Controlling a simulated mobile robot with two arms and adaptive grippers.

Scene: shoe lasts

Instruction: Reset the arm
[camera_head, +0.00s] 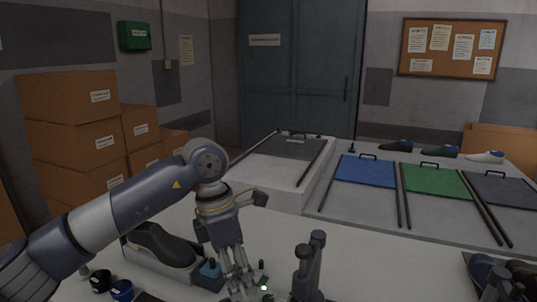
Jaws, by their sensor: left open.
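My left arm comes in from the left, and its gripper (238,284) points down over the front of the white table (350,262). Its fingers are apart, and I see nothing held between them. A dark shoe-last shape (158,243) lies on a pale block left of the gripper, partly behind my arm. A small blue-and-dark item (209,270) stands close to the left of the fingers. My right gripper does not show.
A dark grey two-post fixture (306,270) stands just right of the gripper. Blue (366,171), green (435,181) and grey (503,190) panels lie on the back table, with several shoes (440,151) behind. Small round pots (121,290) sit front left. Boxes (72,140) are stacked left.

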